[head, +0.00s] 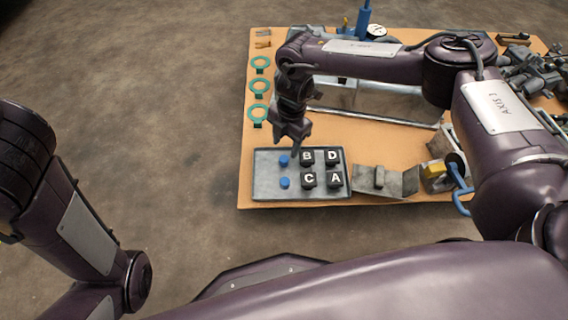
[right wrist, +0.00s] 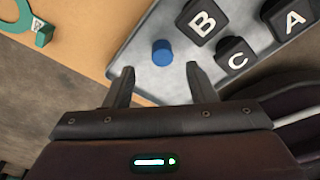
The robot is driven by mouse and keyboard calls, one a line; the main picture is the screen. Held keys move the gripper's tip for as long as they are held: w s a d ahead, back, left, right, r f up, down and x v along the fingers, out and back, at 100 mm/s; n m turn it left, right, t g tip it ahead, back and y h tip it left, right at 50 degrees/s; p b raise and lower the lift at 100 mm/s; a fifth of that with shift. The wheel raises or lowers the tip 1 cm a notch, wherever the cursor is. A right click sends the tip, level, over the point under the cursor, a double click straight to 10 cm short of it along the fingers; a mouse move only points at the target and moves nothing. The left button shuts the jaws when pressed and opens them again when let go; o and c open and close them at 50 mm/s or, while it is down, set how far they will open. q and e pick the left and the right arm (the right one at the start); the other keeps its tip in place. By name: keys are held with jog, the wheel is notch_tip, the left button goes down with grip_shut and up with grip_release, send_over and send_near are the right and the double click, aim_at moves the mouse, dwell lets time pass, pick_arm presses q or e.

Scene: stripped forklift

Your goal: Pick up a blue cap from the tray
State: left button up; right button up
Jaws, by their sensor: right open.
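Two small blue caps lie on the left part of the grey tray (head: 265,188). The upper blue cap (head: 283,161) is just below my right gripper (head: 294,146), and the lower blue cap (head: 285,183) is nearer the tray's front edge. In the right wrist view one blue cap (right wrist: 162,52) shows ahead of and between the open fingers of my right gripper (right wrist: 157,85), with nothing held. The other cap is not visible there. My left gripper is out of view; only part of my left arm shows.
Black lettered blocks B (head: 307,158), D (head: 332,157), C (head: 309,180) and A (head: 335,180) stand right of the caps in the tray. Teal rings (head: 259,87) lie along the table's left edge. A grey metal bracket (head: 386,182) sits right of the tray.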

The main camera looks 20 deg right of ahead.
aim_at(284, 158)
jog(key=f+b, duration=0.4)
jog(key=f, duration=0.1)
jog(key=shift+s+a+f+b, duration=0.25)
jog(key=shift+s+a+b, duration=0.05)
jog(key=shift+s, duration=0.05)
jog(key=shift+r, duration=0.15)
jog(key=c, duration=1.1)
